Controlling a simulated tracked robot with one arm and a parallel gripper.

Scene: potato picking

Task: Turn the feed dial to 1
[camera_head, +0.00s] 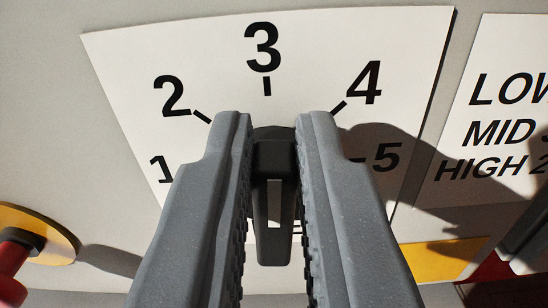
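The feed dial (273,238) is a black knob with a white stripe on its lower part. It stands on a white scale plate (215,62) with black numbers. The numbers 2, 3 and 4 show clearly. The 1 (161,168) at the left is partly cut off by my left finger, and a 5 shows at the right. The dial's bar runs up and down in the picture. My gripper (275,118) has one finger on each side of the dial, very close to its upper part. I cannot tell whether both fingers press on it. The fingers hide the plate's lower middle.
A second white plate (490,75) with LOW, MID and HIGH text is at the right. A red knob on a yellow disc (62,243) is at the lower left. A yellow strip (440,262) and dark red parts are at the lower right.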

